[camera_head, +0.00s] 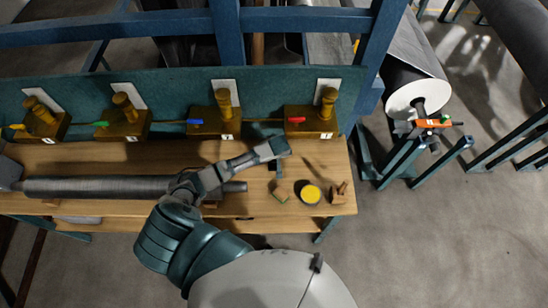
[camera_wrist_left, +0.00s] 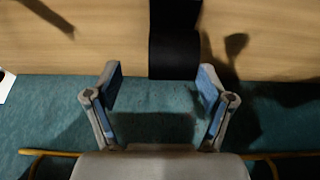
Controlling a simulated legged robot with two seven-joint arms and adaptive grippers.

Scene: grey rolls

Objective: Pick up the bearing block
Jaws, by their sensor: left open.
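My left gripper (camera_head: 279,146) is over the back of the wooden table in the head view. In the left wrist view, its two fingers (camera_wrist_left: 160,78) are apart with nothing gripped between them. A dark, nearly black block (camera_wrist_left: 174,55) lies at the table's back edge, just beyond and between the fingertips. It shows in the head view as a small dark shape (camera_head: 278,168) close below the gripper. It may be the bearing block, but I cannot tell for certain. My right gripper is not in view.
A long grey roll (camera_head: 95,187) lies along the left of the wooden table (camera_head: 232,157). Several brass-coloured blocks (camera_head: 312,120) line the teal back panel (camera_head: 265,80).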

